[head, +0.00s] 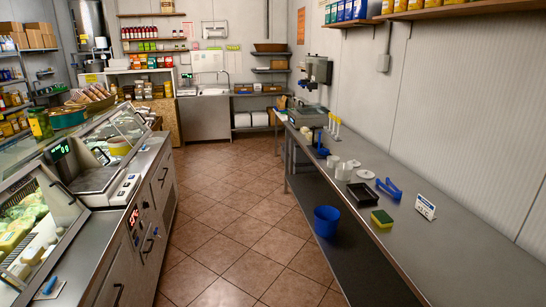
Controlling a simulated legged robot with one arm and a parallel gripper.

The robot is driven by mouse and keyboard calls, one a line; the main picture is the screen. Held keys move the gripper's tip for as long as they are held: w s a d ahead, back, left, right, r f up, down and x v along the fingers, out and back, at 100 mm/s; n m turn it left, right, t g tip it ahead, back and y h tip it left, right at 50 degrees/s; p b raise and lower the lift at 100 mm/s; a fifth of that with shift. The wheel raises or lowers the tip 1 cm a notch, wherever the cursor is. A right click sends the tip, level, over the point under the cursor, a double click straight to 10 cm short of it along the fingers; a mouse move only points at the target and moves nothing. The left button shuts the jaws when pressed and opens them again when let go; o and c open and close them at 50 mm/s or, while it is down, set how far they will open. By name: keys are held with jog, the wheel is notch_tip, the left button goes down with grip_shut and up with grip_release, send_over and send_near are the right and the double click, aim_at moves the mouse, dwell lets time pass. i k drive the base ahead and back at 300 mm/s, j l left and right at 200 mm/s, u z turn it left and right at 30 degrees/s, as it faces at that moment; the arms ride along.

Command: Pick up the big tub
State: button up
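Several small white tubs stand on the long metal counter at the right in the head view. The largest-looking white tub (343,171) is upright near the counter's front edge. A smaller white tub (332,161) stands just behind it. A flat white round piece, perhaps a lid (366,173), lies to their right. A blue bucket-like tub (326,221) is lower down by the dark under-shelf; I cannot tell what it rests on. My gripper is not in view.
On the metal counter (465,255) are a black tray (361,194), a blue holder (389,189), a sponge (381,218) and a small sign (425,207). A glass display case (40,215) stands left. The tiled aisle (235,220) between is clear.

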aim_at(343, 172)
jog(key=i, duration=1.8)
jog(key=i+z, duration=0.1)
jog(key=i, duration=0.75)
jog(key=i+j+z, duration=0.15)
jog(key=i, duration=0.7)
jog(key=i+j+z, duration=0.1)
jog(key=z, duration=0.15)
jog(key=i+j, duration=0.05)
